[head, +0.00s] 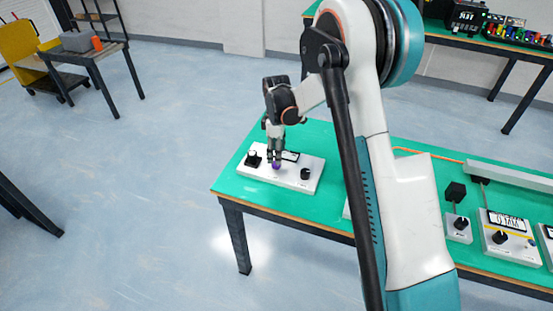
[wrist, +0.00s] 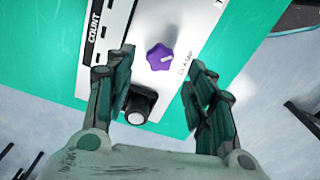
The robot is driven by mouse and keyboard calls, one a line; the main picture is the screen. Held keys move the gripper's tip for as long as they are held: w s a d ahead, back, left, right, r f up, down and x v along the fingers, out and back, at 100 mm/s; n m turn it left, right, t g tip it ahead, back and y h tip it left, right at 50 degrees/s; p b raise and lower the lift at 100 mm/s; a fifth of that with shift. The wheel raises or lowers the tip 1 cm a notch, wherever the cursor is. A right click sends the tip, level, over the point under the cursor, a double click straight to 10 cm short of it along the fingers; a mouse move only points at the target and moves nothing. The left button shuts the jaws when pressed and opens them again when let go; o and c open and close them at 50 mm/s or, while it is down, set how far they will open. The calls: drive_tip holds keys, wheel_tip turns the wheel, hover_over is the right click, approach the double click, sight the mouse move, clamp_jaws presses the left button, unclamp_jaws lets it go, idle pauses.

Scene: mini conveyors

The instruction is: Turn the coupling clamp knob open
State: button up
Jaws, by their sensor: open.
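The coupling clamp knob (wrist: 159,57) is a purple, lobed knob with a short white pointer mark, on a white panel (wrist: 187,22). A small label, seemingly "CLAMP", is printed beside it. In the wrist view the pointer slants up and to the right. In the head view the knob (head: 276,166) shows just below my fingertips. My gripper (head: 275,152) points down over the panel. In the wrist view my gripper (wrist: 162,60) is open, with one finger on each side of the knob and visible gaps. Whether the fingertips reach the knob's height, I cannot tell.
A black knob with a pale top (wrist: 138,112) stands near my left finger. Another black knob (head: 305,174) is on the panel's right side. The panel lies on a green table (head: 232,178), near its left end. More instruments (head: 503,236) stand farther right.

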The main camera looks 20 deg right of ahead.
wheel_tip(320, 180, up, 7)
drive_tip(key=shift+r, duration=0.15)
drive_tip(key=shift+r, duration=0.1)
idle(0.4)
drive_tip(key=s+r+m+t, duration=0.3)
drive_tip(key=s+r+m, duration=0.3)
drive_tip(key=s+r, duration=1)
drive_tip(key=s+f+m+t, duration=0.1)
drive_tip(key=s+m+t, duration=0.3)
drive_tip(key=s, duration=1.4)
drive_tip(key=m, duration=0.2)
drive_tip(key=shift+a+m, duration=0.15)
drive_tip(key=shift+m, duration=0.25)
drive_tip(key=shift+w, duration=0.1)
